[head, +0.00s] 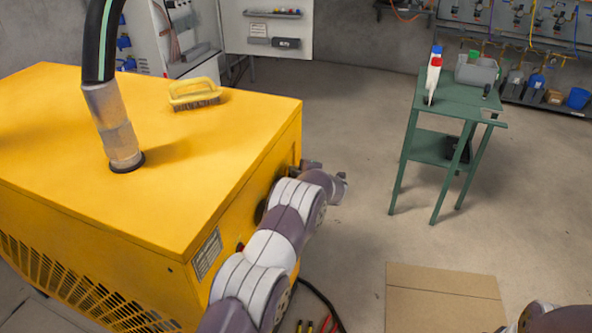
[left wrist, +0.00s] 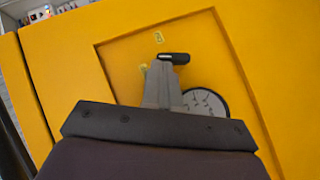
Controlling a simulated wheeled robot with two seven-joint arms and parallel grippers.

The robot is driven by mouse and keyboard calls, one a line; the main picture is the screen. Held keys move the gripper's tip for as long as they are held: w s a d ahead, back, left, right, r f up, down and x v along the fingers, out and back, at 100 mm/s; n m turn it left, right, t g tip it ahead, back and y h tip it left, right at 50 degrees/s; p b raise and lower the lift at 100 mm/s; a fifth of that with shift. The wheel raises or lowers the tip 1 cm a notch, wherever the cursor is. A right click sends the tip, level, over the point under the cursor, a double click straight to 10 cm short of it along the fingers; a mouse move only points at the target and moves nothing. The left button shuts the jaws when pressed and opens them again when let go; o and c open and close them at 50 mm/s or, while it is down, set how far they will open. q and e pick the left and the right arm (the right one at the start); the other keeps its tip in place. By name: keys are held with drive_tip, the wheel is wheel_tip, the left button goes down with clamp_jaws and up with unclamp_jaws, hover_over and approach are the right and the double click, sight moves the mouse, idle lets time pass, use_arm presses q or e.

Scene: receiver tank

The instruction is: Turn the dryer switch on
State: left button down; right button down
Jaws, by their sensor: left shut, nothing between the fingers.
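The yellow dryer (head: 150,150) fills the left of the head view. Its recessed panel (left wrist: 118,62) shows in the left wrist view, with a black switch handle (left wrist: 175,58) lying roughly sideways below a small yellow numbered label (left wrist: 158,37). My left gripper (left wrist: 161,76) is shut and empty, pointing at the panel. Its tips are just below the handle in the picture; whether they touch it I cannot tell. In the head view my left arm covers most of that dryer side. My right gripper is out of view.
A round gauge (left wrist: 206,103) is right of my fingers on the panel. A brush (head: 194,94) and a black hose (head: 103,45) are on top of the dryer. A green trolley (head: 455,97) stands right; a cardboard sheet (head: 440,295) lies on the floor.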

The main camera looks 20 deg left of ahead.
use_arm(q)
drive_tip(key=shift+w+a+r, duration=0.1)
drive_tip(key=shift+w+r, duration=0.05)
drive_tip(key=shift+w, duration=0.1)
drive_tip(key=shift+w+r+b, duration=0.15)
drive_tip(key=shift+b, duration=0.15)
drive_tip(key=shift+w, duration=0.2)
drive_tip(key=shift+w+b, duration=0.9)
drive_tip(key=shift+b, duration=0.15)
drive_tip(key=shift+r, duration=0.15)
idle(0.7)
